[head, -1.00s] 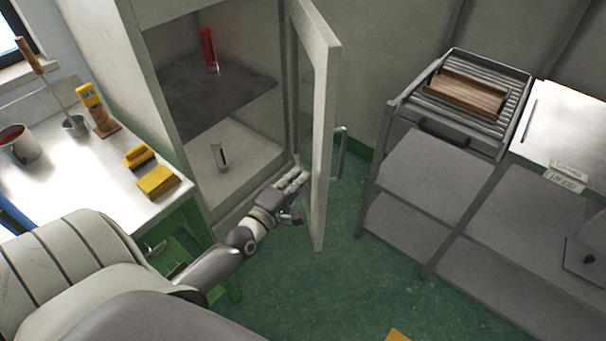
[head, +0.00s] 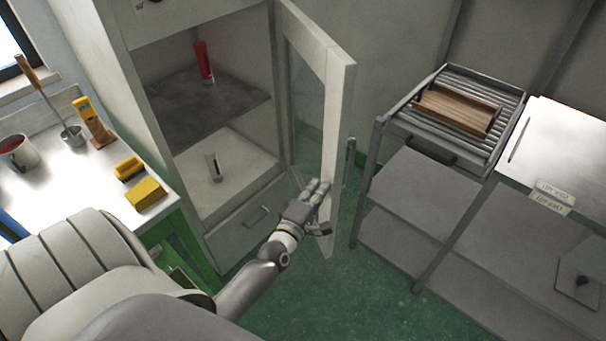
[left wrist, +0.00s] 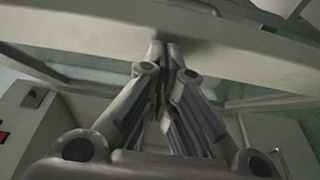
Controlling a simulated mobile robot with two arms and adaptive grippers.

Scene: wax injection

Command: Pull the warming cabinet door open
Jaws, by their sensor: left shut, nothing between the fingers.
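The warming cabinet (head: 120,70) stands at the back left in the head view. Its glazed door (head: 338,130) is swung well open, with the handle (head: 349,162) on the far face at its free edge. My left gripper (head: 319,190) is shut and empty, at the inner face of the door near its free edge. In the left wrist view the closed fingertips (left wrist: 168,45) meet the pale door frame (left wrist: 230,52); they look to be touching it. My right gripper is not in view.
A workbench (head: 75,185) with tools is at left. A rack (head: 375,130) stands right of the door, with green floor between.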

